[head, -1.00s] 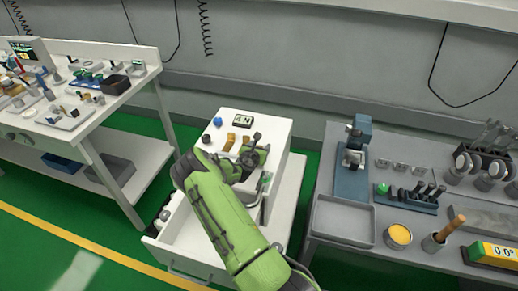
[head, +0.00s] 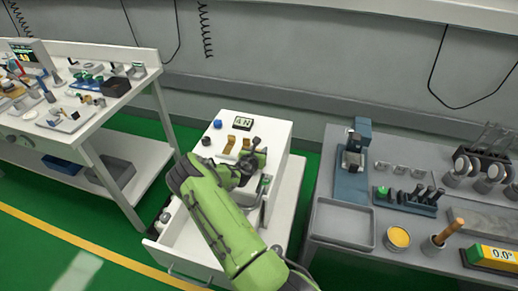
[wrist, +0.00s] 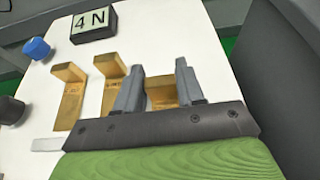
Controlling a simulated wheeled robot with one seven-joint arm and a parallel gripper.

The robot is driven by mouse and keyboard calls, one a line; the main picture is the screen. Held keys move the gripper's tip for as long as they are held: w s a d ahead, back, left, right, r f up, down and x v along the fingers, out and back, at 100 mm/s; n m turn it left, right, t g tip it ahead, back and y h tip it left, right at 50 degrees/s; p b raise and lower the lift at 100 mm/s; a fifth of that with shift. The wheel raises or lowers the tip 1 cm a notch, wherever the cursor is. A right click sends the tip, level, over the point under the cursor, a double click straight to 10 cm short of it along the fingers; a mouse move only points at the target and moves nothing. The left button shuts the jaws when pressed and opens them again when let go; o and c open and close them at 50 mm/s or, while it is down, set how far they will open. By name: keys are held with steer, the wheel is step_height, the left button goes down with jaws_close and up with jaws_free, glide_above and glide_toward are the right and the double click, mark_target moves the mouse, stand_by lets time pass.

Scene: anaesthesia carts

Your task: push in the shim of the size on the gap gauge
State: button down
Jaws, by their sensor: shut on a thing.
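Brass L-shaped shims stand on the white cart top. In the wrist view one is at the left (wrist: 72,95) and one in the middle (wrist: 110,80). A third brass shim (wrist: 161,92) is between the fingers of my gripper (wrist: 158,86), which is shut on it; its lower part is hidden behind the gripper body. The small markings on the shims are too blurred to read. In the head view my gripper (head: 256,158) is over the cart's right side.
A blue knob (wrist: 37,48) and a black knob (wrist: 10,110) stand on the cart's left. The cart's drawer (head: 180,262) is open at the front. A cluttered bench (head: 130,95) stands left, and a grey tool bench (head: 345,222) right.

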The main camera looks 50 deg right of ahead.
steer(key=c, duration=0.8)
jaws_free()
steer(key=shift+s+a, duration=0.1)
steer(key=shift+a, duration=0.05)
steer(key=shift+o, duration=0.2)
steer(key=p+v, duration=0.2)
steer(key=v, duration=1.3)
steer(key=shift+s+a+r, duration=0.2)
steer(key=shift+a+r, duration=0.1)
steer(key=s+a+r+m+g+y+p, duration=0.1)
steer(key=s+a+r+m+y, duration=0.25)
steer(key=a+r+m, duration=0.45)
steer(key=s+a+r+m+g+y+p, duration=0.1)
steer(key=s+a+r+m+y, duration=0.25)
steer(key=a+r+m, duration=0.4)
steer(key=s+a+r+m+y, duration=0.2)
steer(key=s+a+r+m, duration=0.2)
steer(key=s+a+r, duration=0.1)
steer(key=s+a+r+m+t+y, duration=0.1)
steer(key=s+a+r+m+y, duration=0.2)
steer(key=s+r, duration=0.4)
steer(key=s+a+m, duration=0.1)
steer(key=s+a, duration=0.1)
steer(key=s, duration=0.1)
steer(key=shift+a+r+p, duration=0.2)
steer(key=shift+a+p, duration=0.1)
steer(key=shift+p, duration=0.1)
